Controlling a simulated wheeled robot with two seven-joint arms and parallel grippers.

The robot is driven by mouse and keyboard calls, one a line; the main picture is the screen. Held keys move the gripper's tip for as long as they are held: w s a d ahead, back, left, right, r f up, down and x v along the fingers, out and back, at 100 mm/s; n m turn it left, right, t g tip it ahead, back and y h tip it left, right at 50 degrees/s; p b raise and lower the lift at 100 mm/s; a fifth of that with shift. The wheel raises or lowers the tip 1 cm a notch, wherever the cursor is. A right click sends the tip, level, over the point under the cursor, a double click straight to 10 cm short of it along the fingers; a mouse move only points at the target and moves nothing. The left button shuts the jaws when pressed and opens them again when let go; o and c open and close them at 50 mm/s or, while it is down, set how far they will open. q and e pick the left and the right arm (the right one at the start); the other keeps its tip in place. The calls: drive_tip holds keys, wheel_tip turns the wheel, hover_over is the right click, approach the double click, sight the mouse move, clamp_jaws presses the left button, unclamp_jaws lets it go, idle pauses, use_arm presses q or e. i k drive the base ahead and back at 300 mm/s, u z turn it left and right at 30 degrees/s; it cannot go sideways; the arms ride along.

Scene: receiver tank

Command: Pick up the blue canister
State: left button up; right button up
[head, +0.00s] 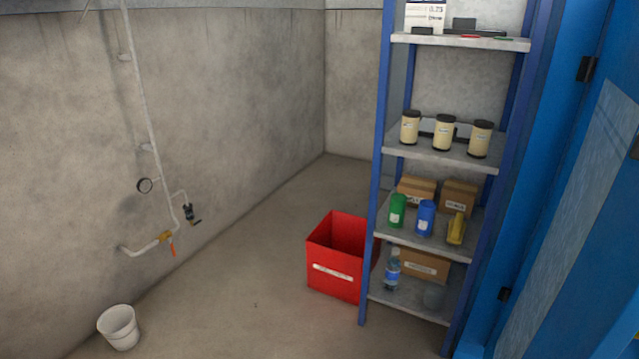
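The blue canister (426,218) stands upright on a middle-lower shelf of the blue-framed rack, at the right of the head view. A green canister (397,211) stands to its left and a yellow item (456,229) to its right, with small gaps between. Cardboard boxes (458,197) sit behind it on the same shelf. The blue canister's front and top are in plain view. Neither of my grippers shows in the head view.
A blue rack post (378,170) stands left of the shelf. A red bin (336,256) is on the floor beside the rack. A white bucket (119,327) and wall pipe (150,110) are at left. A blue door (560,200) is close on the right. Middle floor is clear.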

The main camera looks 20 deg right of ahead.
sight(425, 214)
drive_tip(key=u, duration=0.1)
drive_tip(key=i, duration=2.15)
drive_tip(key=z, duration=1.5)
drive_tip(key=i, duration=1.05)
drive_tip(key=z, duration=1.1)
drive_tip(key=i, duration=0.15)
drive_tip(key=z, duration=0.2)
